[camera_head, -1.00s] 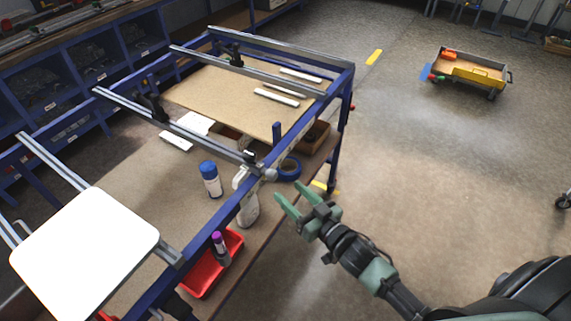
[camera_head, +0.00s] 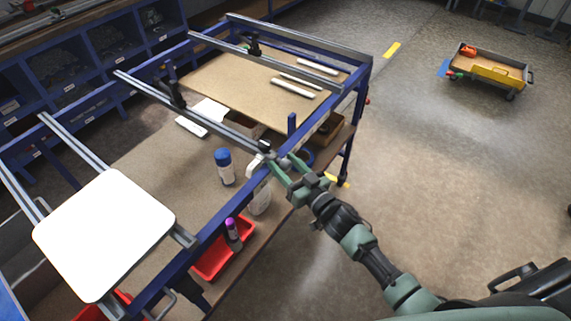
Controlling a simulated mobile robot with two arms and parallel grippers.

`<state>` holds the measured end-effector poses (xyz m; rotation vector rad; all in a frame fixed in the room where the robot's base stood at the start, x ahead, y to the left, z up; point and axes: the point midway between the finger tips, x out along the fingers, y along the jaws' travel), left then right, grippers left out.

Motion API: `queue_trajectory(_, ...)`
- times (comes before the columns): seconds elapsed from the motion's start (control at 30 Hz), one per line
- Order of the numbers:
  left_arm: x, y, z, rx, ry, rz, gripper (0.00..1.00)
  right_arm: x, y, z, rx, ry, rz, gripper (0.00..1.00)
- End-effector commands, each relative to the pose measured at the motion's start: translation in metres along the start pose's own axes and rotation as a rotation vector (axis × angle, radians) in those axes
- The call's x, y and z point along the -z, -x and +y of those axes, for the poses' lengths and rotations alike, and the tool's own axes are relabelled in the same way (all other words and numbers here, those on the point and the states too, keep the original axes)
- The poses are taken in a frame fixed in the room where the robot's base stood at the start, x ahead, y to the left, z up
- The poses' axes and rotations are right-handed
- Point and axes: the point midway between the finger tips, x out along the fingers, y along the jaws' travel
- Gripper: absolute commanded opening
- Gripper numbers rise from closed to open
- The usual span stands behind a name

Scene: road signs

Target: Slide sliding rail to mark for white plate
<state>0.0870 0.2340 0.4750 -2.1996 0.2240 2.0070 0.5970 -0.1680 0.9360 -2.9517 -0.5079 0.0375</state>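The white plate (camera_head: 104,233) with rounded corners rests on rails at the lower left of the blue frame. The sliding rail (camera_head: 215,124) is a grey bar crossing the frame's middle, with a black clamp (camera_head: 173,88) on it. Its near end has a pale and metal fitting (camera_head: 257,162) at the frame's front blue bar (camera_head: 210,227). My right gripper (camera_head: 281,163) is open at this near end, with its green fingers pointing at the fitting. I cannot tell whether they touch it. I cannot make out a mark on the frame. My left gripper is not in view.
A second crossing rail (camera_head: 275,67) lies farther back. A small cart (camera_head: 490,70) stands on the floor at the back right.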

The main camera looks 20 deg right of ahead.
Motion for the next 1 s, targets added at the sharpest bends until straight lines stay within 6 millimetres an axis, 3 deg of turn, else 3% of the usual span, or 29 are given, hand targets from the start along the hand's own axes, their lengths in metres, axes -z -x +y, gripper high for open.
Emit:
queue_trajectory(0.03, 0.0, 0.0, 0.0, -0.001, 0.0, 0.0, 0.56, 0.0, 0.0, 0.0, 0.0, 0.0, 0.0, 0.31)
queue_trajectory(0.13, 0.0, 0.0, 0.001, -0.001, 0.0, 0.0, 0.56, 0.0, 0.0, 0.001, -0.002, 0.0, -0.001, 0.03)
queue_trajectory(0.17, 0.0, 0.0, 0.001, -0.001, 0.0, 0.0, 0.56, 0.0, 0.0, 0.001, -0.002, 0.0, -0.001, 0.0)
queue_trajectory(0.4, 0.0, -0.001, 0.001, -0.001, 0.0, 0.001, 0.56, 0.0, 0.0, 0.005, -0.004, 0.001, -0.002, 0.0)
queue_trajectory(0.57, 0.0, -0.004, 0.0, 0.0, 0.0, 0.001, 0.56, 0.002, -0.006, 0.024, -0.007, 0.005, -0.002, 0.0)
queue_trajectory(1.0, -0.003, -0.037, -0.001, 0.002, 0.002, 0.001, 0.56, 0.016, -0.041, 0.131, -0.011, 0.006, 0.0, 0.0)
